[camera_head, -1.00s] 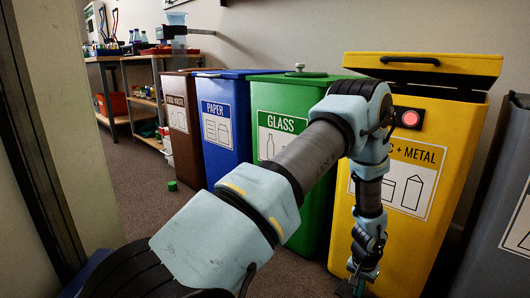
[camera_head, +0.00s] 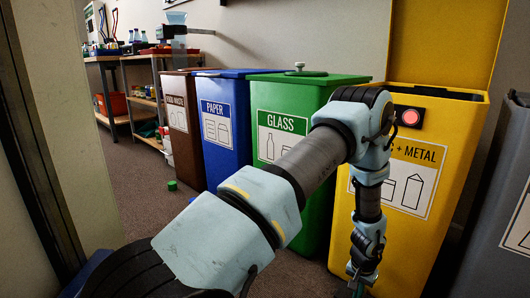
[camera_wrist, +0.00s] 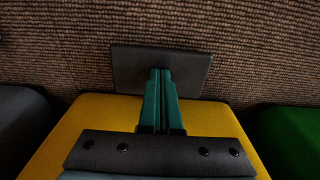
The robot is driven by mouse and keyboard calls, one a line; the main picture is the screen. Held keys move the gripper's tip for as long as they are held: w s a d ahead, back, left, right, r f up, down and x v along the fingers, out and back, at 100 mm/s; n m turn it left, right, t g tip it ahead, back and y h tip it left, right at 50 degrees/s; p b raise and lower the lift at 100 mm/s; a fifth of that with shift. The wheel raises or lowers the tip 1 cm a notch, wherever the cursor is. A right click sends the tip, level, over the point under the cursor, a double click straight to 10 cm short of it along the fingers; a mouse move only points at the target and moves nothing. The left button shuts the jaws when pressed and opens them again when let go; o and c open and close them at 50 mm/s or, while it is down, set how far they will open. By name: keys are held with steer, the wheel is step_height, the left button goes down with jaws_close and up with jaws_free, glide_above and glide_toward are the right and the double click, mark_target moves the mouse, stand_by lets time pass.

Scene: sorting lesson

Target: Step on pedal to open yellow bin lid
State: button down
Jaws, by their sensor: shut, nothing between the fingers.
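The yellow bin (camera_head: 428,225) stands at the right in the head view, with a lit red light on its front. Its yellow lid (camera_head: 443,40) is raised upright behind the rim. In the wrist view the bin's yellow body (camera_wrist: 85,118) shows below a dark flat pedal (camera_wrist: 133,70). My gripper (camera_wrist: 160,72) is shut and empty, with its green fingertips over the pedal and seemingly touching it. In the head view my gripper is low in front of the bin, its tips at the bottom edge. The pedal cannot be made out there.
A green glass bin (camera_head: 325,92) stands left of the yellow one, then a blue paper bin (camera_head: 228,160) and a brown bin (camera_head: 180,145). A grey bin (camera_head: 505,200) is at the right edge. A small green object (camera_head: 171,186) lies on the carpet.

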step_height(320, 180, up, 8)
steer(key=p, duration=0.5)
steer(key=shift+f+p, duration=0.2)
steer(key=shift+p, duration=0.1)
stand_by(0.6)
